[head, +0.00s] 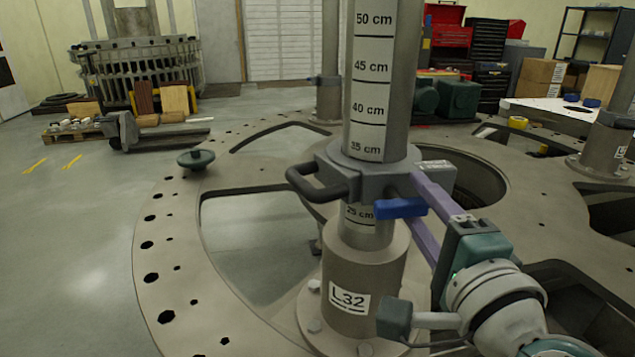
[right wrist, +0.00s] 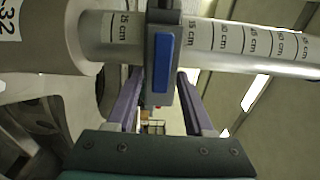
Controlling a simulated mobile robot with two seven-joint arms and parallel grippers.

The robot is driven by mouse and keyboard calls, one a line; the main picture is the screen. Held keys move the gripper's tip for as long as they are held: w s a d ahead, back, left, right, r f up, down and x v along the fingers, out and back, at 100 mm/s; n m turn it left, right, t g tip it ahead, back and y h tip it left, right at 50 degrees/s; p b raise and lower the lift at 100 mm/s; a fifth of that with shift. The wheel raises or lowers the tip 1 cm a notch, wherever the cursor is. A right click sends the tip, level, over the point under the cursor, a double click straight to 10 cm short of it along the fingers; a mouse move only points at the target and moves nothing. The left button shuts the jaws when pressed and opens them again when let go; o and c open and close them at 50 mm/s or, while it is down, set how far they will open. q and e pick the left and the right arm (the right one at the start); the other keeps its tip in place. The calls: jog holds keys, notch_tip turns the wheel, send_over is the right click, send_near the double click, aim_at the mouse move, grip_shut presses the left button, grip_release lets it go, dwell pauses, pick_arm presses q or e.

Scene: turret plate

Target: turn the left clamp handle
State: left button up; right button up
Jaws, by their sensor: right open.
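A grey clamp collar (head: 375,181) sits around the upright post marked L32, at about the 30 cm mark of its scale. A dark loop grip sticks out on its left. The blue clamp handle (head: 400,208) points right from the collar's front. In the right wrist view the blue handle (right wrist: 162,62) lies in line with the gap between the purple fingers. My right gripper (head: 418,198) is open, with its fingertips at the collar's right side. It also shows in the right wrist view (right wrist: 160,80); I cannot tell whether the fingers touch the handle. My left gripper is out of view.
The post (head: 366,265) stands on a large round plate (head: 180,258) with holes and wide openings. A round knob-like part (head: 196,158) is at the plate's left. More posts (head: 608,140) stand to the right and behind. Open floor lies at left.

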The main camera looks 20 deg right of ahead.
jog(key=b+v, duration=0.2)
jog(key=v, duration=0.7)
jog(key=shift+s, duration=0.35)
jog(key=shift+a, duration=0.15)
